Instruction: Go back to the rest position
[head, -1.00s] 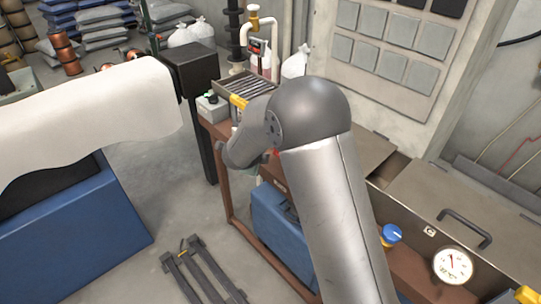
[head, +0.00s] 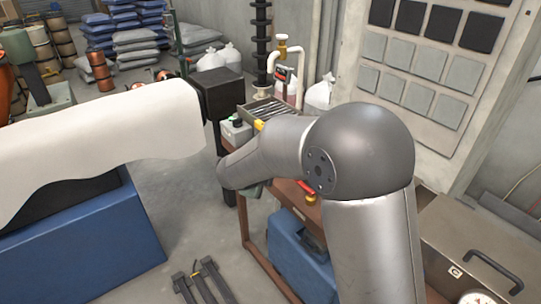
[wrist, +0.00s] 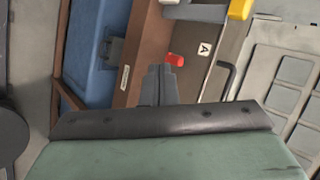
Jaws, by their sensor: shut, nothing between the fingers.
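My gripper (wrist: 161,84) shows in the wrist view, beyond the green and black housing of my wrist. Its grey fingers are together with nothing between them. Behind the fingers are the brown workbench (wrist: 143,50) and a small red part (wrist: 175,60). In the head view my grey arm crosses the middle of the picture and hides the gripper's fingertips.
The brown bench (head: 262,245) stands under my arm, with a blue case (head: 300,258) below. A grey metal box with a handle (head: 485,262) is at the right. A white cloth (head: 90,135) covers something at the left. Dark rails (head: 205,283) lie on the floor.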

